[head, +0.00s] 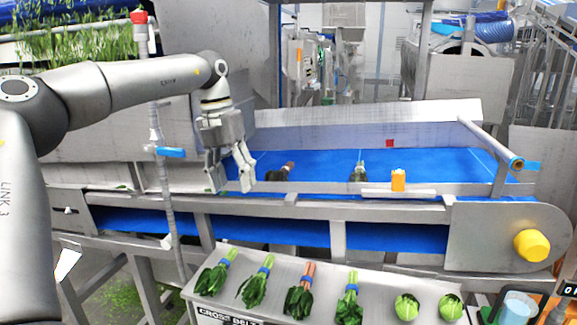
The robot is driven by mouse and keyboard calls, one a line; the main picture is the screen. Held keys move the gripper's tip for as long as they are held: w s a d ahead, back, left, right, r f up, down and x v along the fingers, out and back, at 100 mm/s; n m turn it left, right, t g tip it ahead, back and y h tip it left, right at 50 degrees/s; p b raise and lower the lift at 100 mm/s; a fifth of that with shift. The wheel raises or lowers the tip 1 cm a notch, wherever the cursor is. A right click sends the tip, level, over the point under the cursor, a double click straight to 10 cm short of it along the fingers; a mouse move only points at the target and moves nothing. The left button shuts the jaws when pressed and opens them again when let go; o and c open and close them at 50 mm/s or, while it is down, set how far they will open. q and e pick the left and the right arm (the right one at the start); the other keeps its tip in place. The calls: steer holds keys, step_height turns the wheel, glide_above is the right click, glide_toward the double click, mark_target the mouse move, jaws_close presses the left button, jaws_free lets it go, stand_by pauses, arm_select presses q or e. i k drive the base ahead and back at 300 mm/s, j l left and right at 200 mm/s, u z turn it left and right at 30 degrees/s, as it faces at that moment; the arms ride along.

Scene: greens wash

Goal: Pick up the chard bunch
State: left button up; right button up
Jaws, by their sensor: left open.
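A chard bunch (279,173) with dark leaves and reddish stems lies on the blue belt (325,160), its lower side partly hidden by the belt's front rail. My left gripper (230,184) is open and empty, fingers pointing down, just to the left of this bunch in the picture and apart from it. Another red-stemmed bunch (301,290) with a blue band lies on the sloped metal shelf in front. My right gripper is not in view.
A second dark bunch (358,173) with pale stems lies farther right on the belt. An orange block (398,180) sits by the front rail (320,188). The front shelf (330,280) holds green bunches and round green heads. A post (163,180) stands left of my gripper.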

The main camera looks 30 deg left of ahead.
mark_target(276, 176)
steer(key=i+j, duration=0.25)
steer(key=i, duration=0.25)
steer(key=i+j, duration=0.25)
steer(key=i, duration=0.3)
